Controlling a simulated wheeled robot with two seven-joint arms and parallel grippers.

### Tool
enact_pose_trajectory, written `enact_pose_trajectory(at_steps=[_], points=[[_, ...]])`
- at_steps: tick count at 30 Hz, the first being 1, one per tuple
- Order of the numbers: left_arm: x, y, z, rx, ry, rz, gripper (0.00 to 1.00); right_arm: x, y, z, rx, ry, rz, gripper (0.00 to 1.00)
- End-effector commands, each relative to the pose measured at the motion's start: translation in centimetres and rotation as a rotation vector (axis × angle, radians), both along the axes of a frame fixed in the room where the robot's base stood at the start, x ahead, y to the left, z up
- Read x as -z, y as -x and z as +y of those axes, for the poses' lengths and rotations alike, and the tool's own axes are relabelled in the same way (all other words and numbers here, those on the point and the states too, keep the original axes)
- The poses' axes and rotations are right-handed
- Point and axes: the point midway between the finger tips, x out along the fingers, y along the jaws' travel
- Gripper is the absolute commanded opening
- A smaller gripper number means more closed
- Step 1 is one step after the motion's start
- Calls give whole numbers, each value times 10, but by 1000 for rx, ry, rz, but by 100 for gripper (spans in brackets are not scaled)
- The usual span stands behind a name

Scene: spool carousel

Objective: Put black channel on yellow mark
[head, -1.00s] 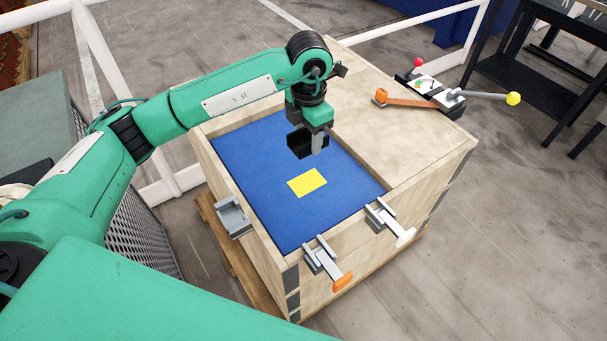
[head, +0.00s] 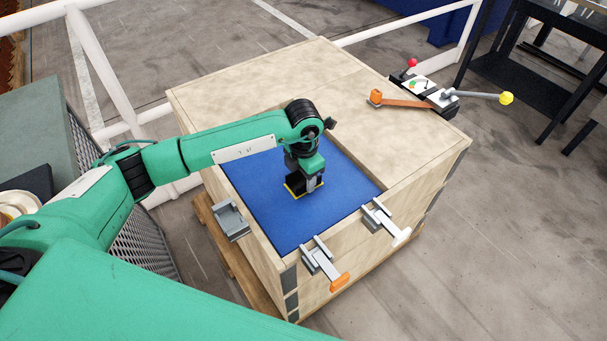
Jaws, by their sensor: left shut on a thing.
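The black channel (head: 295,186) is in my left gripper (head: 307,184), low over the blue surface (head: 262,208) in the wooden crate's recess. The gripper is shut on it. The yellow mark (head: 291,195) is almost wholly hidden beneath the channel; only thin yellow edges show around it. I cannot tell whether the channel touches the mark or hangs just above it. My right gripper is not in view.
The wooden crate (head: 240,82) has raised walls around the blue recess. Grey clamps (head: 322,262) sit on its front edge, and a grey bracket (head: 231,219) is on the left side. A lever device with a yellow knob (head: 506,98) stands at the back right.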

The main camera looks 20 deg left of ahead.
Motion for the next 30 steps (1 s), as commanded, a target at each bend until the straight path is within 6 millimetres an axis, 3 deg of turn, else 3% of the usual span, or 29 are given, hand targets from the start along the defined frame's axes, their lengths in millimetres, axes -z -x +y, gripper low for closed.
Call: enact_pose_trajectory(at_steps=[11,12,15,26,30], points=[[3,0,0,0,0,0,27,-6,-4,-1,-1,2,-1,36],[2,0,0,0,0,0,57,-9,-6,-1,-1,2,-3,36],[2,0,0,0,0,0,71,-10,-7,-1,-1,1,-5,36],[0,0,0,0,1,1,71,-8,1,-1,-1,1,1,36],[-17,-1,-1,0,2,-5,71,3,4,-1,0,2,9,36]])
